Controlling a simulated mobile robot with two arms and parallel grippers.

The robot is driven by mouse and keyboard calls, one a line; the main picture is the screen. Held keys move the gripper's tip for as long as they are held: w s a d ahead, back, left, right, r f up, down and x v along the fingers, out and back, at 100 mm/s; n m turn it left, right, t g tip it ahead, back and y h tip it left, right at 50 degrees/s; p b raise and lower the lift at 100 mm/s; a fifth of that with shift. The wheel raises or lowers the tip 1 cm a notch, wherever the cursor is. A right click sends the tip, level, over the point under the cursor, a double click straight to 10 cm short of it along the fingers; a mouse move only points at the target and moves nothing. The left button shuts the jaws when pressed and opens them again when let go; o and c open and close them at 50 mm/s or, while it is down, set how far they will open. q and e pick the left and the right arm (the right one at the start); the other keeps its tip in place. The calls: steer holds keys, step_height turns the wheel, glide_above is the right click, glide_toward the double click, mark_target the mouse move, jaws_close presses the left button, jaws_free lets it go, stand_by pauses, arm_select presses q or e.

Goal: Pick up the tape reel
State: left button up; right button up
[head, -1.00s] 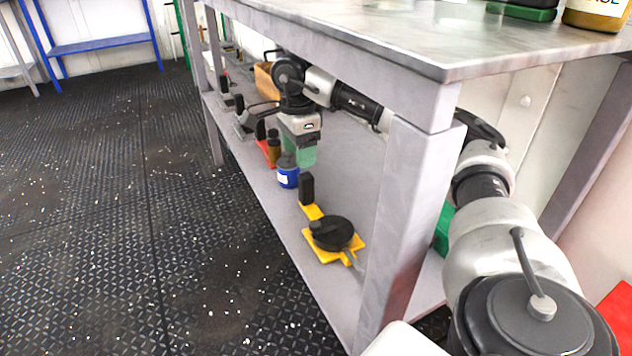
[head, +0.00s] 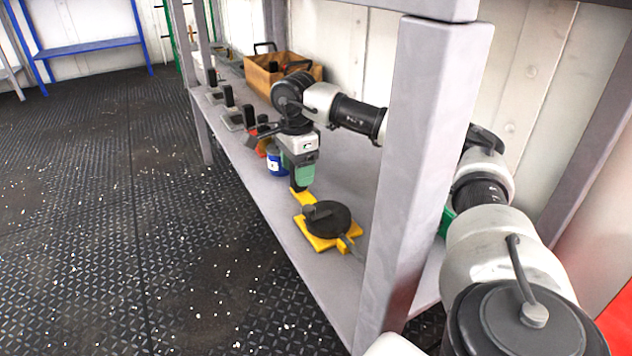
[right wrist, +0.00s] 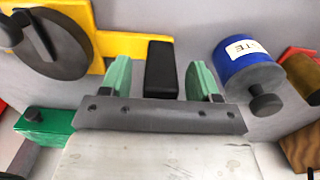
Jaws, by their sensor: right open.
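The tape reel (head: 327,220) lies on the lower shelf, with a dark round disc and crank on a yellow frame. In the right wrist view the reel (right wrist: 108,44) shows its yellow frame running to a black upright handle (right wrist: 160,68). My right gripper (head: 300,178) is directly over the handle end of the reel, pointing down, and hides most of the handle in the head view. In the right wrist view its two green fingers (right wrist: 161,84) are apart, with the black handle between them; contact cannot be seen. My left gripper is out of view.
A blue labelled can (head: 276,162) stands just beyond the gripper on the shelf (head: 285,222). Dark-handled tools (head: 236,116) and a wooden crate (head: 284,72) stand farther back. A grey table leg (head: 415,180) stands close beside my right arm. A green object (right wrist: 45,125) shows in the wrist view.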

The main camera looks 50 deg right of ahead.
steer(key=shift+f, duration=0.45)
steer(key=shift+r, duration=0.1)
jaws_close()
